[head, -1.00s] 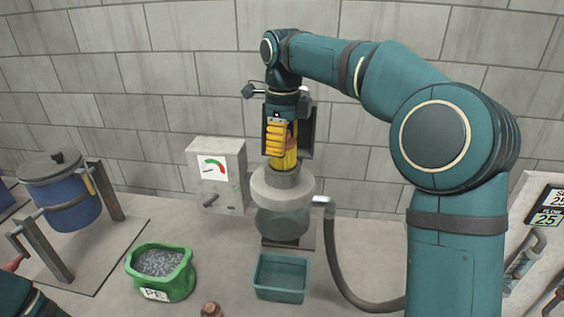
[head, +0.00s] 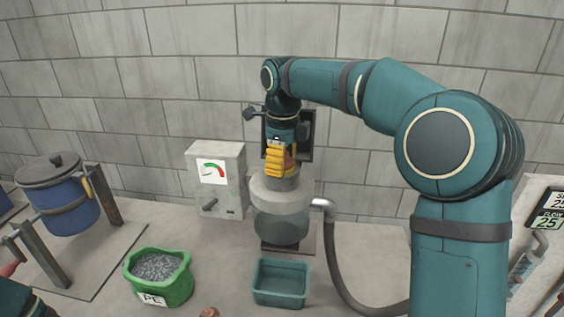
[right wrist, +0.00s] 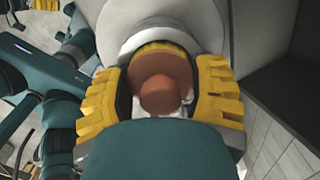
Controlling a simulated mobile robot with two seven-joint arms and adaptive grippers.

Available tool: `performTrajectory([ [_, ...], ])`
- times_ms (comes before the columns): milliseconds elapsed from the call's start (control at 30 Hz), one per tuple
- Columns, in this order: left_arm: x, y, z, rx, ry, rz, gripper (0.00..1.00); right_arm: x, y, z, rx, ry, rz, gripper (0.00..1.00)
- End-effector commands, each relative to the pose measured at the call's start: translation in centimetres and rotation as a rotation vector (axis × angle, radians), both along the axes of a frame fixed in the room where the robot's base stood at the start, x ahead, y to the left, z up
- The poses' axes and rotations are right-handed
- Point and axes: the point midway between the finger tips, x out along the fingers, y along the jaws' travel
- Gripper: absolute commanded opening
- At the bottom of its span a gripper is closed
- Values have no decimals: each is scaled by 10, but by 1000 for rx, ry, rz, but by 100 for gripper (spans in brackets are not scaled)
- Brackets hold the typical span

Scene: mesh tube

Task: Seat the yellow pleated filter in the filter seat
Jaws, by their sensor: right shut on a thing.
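The yellow pleated filter (right wrist: 162,47) shows as a thin yellow rim around a brown-orange knobbed cap (right wrist: 162,85) in the right wrist view. My right gripper (head: 280,163), with yellow fingers, is shut on the filter's cap from above. The filter seat (head: 283,192) is the round grey collar on top of the grey housing. The filter's pleated body is mostly out of sight, down in the collar's opening, with the fingers just above the rim. I cannot tell whether it touches bottom.
A grey gauge box (head: 217,180) stands left of the housing, and a dark panel (head: 305,135) is behind it. A hose (head: 335,255) runs down on the right. A teal tray (head: 281,283) and a green bag of pellets (head: 158,275) are in front.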

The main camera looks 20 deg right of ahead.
Motion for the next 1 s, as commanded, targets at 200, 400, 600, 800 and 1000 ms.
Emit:
performTrajectory([
  [200, 0, 0, -3, 1, 0, 0, 88, -1, 0, -12, -4, 20, 1, 88],
  [400, 0, 0, -3, 1, 0, 0, 88, -1, -1, -12, -4, 20, 0, 90],
  [600, 0, 0, -1, 0, 0, 0, 88, -1, -2, -9, -5, 16, -2, 90],
  [800, 0, 0, 8, -1, 0, 0, 88, 0, -1, 19, -4, 10, -1, 90],
  [1000, -1, 1, 17, -3, 0, 1, 88, 0, 0, 64, -3, 7, -1, 90],
])
